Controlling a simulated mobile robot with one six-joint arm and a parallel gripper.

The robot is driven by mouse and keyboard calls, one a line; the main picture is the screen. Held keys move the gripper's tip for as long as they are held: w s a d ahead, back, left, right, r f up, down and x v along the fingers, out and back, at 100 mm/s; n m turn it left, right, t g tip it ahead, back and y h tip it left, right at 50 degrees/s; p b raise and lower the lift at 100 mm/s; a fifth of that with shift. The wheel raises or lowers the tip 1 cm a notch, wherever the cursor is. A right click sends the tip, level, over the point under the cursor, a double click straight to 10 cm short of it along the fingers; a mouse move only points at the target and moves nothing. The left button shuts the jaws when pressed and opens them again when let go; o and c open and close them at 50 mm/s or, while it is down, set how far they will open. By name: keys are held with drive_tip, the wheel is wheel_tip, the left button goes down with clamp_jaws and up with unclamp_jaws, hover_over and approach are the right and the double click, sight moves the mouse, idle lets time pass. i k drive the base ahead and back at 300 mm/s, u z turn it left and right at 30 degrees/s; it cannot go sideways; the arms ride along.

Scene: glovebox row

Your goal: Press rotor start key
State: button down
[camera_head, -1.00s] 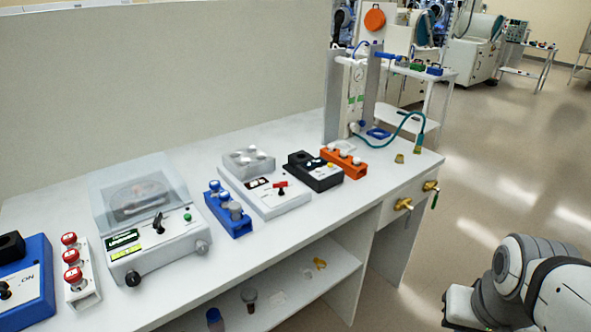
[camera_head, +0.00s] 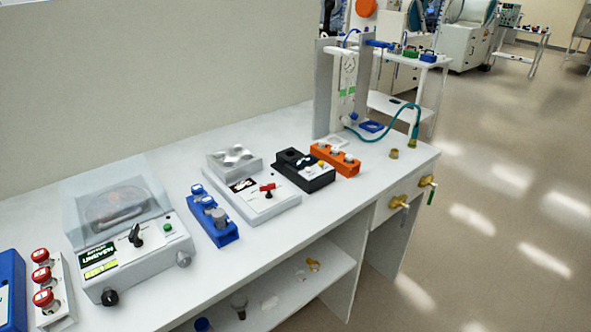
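A centrifuge-like device (camera_head: 140,262) with a clear, raised-looking cover (camera_head: 112,200) over a round rotor stands on the white bench at the left. Its sloped front panel carries a green round key (camera_head: 167,228), a black lever knob (camera_head: 136,236) and a dark green label display (camera_head: 98,253). Which key is the rotor start key cannot be read from lettering; the green one is the only push key seen on this panel. My gripper is not in view.
On the bench (camera_head: 290,225) stand a rack with red-capped vials (camera_head: 55,300), a blue rack (camera_head: 212,222), a grey device with a red lever (camera_head: 262,196), a black block (camera_head: 303,172) and an orange rack (camera_head: 335,159). Open floor (camera_head: 480,230) lies right of the bench.

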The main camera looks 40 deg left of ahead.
sight(167, 227)
drive_tip(key=z, duration=0.15)
drive_tip(key=k, duration=1.1)
drive_tip(key=u, duration=1.7)
drive_tip(key=i, duration=1)
drive_tip(key=u, duration=0.05)
